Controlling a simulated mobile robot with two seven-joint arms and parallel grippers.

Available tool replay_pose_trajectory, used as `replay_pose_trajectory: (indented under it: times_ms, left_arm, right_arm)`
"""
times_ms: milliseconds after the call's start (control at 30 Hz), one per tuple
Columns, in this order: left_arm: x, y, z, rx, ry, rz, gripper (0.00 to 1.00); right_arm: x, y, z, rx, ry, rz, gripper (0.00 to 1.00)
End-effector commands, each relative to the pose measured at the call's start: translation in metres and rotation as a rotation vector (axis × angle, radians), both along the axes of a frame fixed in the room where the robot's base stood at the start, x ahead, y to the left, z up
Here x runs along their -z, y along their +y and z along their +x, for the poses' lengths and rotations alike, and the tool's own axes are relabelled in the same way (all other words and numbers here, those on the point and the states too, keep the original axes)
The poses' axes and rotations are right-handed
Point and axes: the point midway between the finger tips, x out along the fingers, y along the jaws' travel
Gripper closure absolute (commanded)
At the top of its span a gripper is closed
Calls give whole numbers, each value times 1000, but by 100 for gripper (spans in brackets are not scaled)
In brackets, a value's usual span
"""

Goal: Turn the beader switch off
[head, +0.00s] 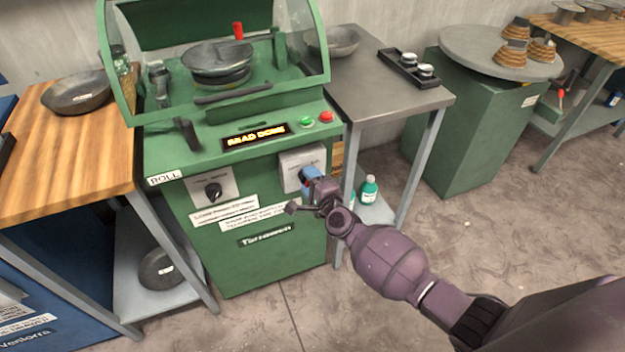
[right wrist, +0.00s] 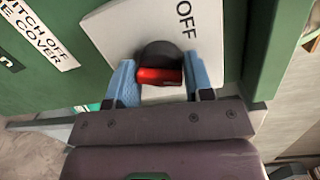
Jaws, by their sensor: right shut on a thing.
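The green beader machine (head: 268,270) stands in the middle of the head view, with a lit display (head: 255,136) that seems to read "BEAD DONE". On its front right is a pale switch plate (head: 296,160), also in the right wrist view (right wrist: 120,28) with the word "OFF". The rotary switch (right wrist: 160,76) there has a black base and a red handle. My right gripper (head: 312,180) is at the plate, its blue fingers on either side of the red handle, shut on it. In the head view the gripper hides the switch. My left gripper is not in view.
A black knob (head: 213,192) is on the machine's front left. Green (head: 306,121) and red (head: 327,117) buttons sit above the plate. A grey table (head: 375,88) stands close on the right, with bottles below.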

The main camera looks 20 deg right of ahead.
Motion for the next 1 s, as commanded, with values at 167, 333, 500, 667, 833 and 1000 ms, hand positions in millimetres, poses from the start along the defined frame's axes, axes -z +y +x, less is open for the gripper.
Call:
replay_pose_trajectory:
  times_ms: [167,333,500,667,833,1000]
  left_arm:
    - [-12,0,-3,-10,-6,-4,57]
    - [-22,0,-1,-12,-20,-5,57]
    - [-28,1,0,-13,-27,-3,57]
    - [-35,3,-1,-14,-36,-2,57]
    - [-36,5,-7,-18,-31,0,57]
    - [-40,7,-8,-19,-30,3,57]
  right_arm:
    - [-9,0,2,3,-14,-167,76]
    - [-9,1,2,3,-19,-330,76]
    - [-8,1,2,3,-24,-490,76]
    - [-8,2,2,2,-29,-641,76]
    - [-7,2,2,2,-34,-796,76]
    - [-6,3,2,2,-39,-929,76]
